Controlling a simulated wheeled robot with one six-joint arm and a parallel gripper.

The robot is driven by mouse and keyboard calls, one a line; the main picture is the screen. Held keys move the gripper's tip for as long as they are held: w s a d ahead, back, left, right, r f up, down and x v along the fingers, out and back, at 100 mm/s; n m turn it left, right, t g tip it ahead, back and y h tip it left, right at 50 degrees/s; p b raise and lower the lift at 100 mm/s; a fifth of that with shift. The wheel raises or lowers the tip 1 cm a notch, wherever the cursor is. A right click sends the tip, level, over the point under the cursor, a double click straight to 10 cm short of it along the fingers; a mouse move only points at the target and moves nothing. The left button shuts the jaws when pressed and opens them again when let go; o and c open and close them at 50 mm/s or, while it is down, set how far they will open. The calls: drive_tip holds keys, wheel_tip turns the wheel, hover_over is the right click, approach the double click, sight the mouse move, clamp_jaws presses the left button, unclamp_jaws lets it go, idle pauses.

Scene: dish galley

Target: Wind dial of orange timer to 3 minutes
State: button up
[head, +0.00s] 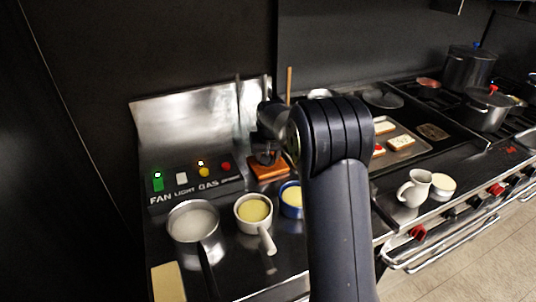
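The orange timer (268,173) appears as a flat, square orange block on the steel counter, at the right end of the switch panel. My gripper (267,158) is small and dark here, directly over the timer, pointing down at its top. It covers the middle of the timer, so the dial and any markings are hidden. I cannot tell whether the fingers touch the dial or are open or shut. My dark arm comes up from the bottom of the view and hides what lies right of the timer.
The labelled panel with green, white, yellow and red controls (201,176) is left of the timer. In front stand a saucepan (194,222), a white handled pot (254,212) and a blue pot (291,198). A tray (405,143), white jug (414,188) and stove pots lie right.

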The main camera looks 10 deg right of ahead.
drive_tip(key=m+h, duration=0.1)
drive_tip(key=m, duration=0.3)
drive_tip(key=shift+a+h+b, duration=0.2)
drive_tip(key=shift+h+b, duration=0.15)
drive_tip(key=shift+h, duration=0.05)
drive_tip(key=shift+m+g+h, duration=0.4)
drive_tip(key=shift+m+g, duration=0.2)
drive_tip(key=shift+m, duration=1.2)
drive_tip(key=o, duration=1)
drive_tip(key=shift+w, duration=0.1)
drive_tip(key=b+v, duration=0.1)
drive_tip(key=v, duration=0.9)
drive_tip(key=shift+a+r, duration=0.25)
drive_tip(key=shift+r, duration=0.05)
